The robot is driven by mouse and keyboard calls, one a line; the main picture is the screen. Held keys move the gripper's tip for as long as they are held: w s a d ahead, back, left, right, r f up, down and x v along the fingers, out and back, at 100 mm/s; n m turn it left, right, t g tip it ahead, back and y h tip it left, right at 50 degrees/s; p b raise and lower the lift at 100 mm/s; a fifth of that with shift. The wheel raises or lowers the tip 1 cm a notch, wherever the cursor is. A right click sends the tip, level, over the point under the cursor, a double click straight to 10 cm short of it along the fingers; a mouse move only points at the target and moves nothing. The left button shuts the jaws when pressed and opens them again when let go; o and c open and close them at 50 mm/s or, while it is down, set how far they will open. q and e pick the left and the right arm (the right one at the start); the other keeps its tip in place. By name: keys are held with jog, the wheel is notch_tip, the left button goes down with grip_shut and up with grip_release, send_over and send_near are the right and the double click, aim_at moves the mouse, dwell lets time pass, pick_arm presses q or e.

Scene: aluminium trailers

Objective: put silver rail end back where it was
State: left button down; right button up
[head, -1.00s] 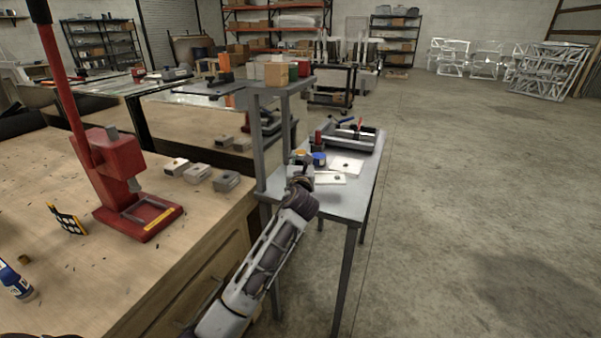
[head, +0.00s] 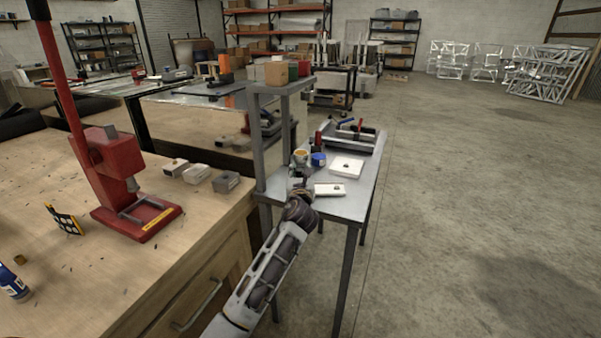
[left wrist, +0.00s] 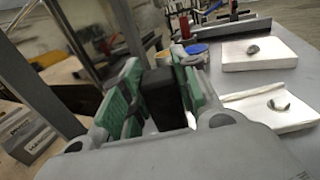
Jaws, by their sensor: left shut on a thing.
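My left gripper (head: 298,188) is over the near left part of the grey metal side table (head: 345,208). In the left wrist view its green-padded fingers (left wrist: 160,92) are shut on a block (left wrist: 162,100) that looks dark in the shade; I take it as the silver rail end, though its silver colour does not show. The fingers hide part of it. Two white pads lie to the right of the gripper: a near one (head: 322,189) and a far one (head: 339,172). Each bears a small dark metal piece. My right gripper is not in view.
A grey shelf post (head: 260,150) stands close left of the gripper. A blue-rimmed cup (head: 318,160) and a tool tray (head: 350,137) are farther back. The wooden bench, with a red press (head: 125,190) and grey blocks (head: 226,182), is at left. The floor at right is free.

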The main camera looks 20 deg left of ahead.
pick_arm(q)
jog(key=c, duration=1.1)
grip_release()
jog(key=shift+s+r, duration=0.1)
jog(key=shift+s+d, duration=0.1)
jog(key=shift+s, duration=0.1)
jog(key=shift+s+d, duration=0.2)
jog(key=shift+s, duration=0.35)
jog(key=p+v, duration=0.1)
jog(key=v, duration=0.9)
jog(key=shift+s, duration=0.15)
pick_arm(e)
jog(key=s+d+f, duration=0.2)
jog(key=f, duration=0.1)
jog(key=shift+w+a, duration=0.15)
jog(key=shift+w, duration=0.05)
